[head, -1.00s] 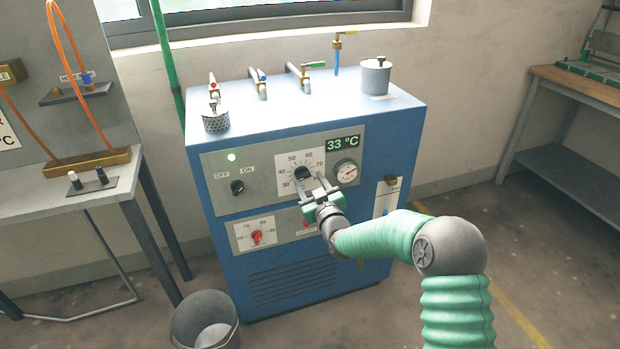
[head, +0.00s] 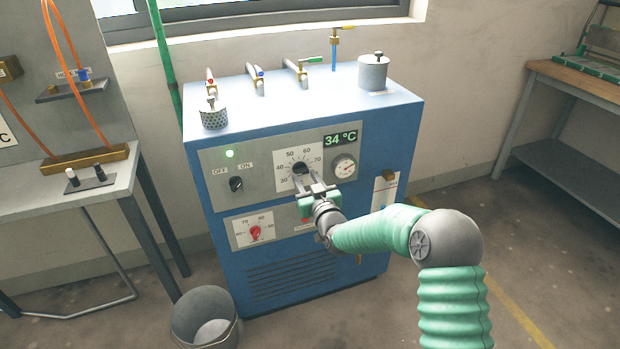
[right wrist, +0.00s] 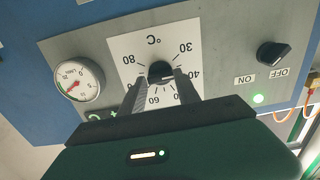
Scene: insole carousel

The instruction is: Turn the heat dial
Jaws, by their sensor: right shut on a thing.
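The heat dial is a black knob (head: 299,168) on a white plate marked from 30 upward, on the grey panel of the blue machine (head: 300,240). In the right wrist view the knob (right wrist: 160,70) shows upside down between my fingertips. My right gripper (head: 301,174) reaches the dial from the front and is shut on the knob, one finger on each side. The knob's pointer is hard to make out behind the fingers. The green display (head: 341,138) above reads 34 °C. My left gripper is not in view.
A black OFF/ON switch (head: 236,184) with a lit green lamp is left of the dial. A round gauge (head: 344,167) is close on its right. A red knob (head: 255,233) sits lower left. A bucket (head: 205,318) stands on the floor.

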